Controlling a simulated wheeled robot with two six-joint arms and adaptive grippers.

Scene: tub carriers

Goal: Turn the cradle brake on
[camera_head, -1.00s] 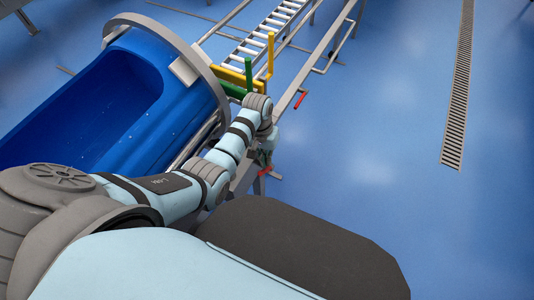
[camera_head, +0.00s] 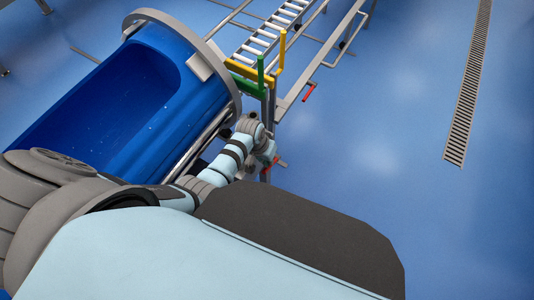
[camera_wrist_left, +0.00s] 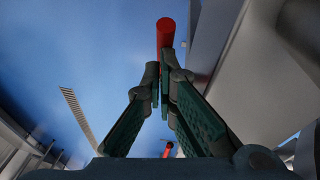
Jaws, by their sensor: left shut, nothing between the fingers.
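The blue tub (camera_head: 190,92) lies in a cradle with a grey ring (camera_head: 232,85) at the left of the head view. My left gripper (camera_head: 268,160) is low beside the cradle's frame, partly hidden by its own wrist. A small red piece (camera_head: 281,163) shows right by it. In the left wrist view my left gripper (camera_wrist_left: 163,85) is shut and empty. A red bar (camera_wrist_left: 166,33), seemingly a lever, is just beyond the fingertips; I cannot tell whether they touch. A smaller red piece (camera_wrist_left: 168,150) shows between the finger bases. My right gripper is out of view.
A roller track (camera_head: 262,40) and rails run behind the tub. Green (camera_head: 247,85) and yellow (camera_head: 247,72) bars stand at their near end. Another red handle (camera_head: 309,92) sits on the right rail. Blue floor with a drain grate (camera_head: 468,85) is clear at right.

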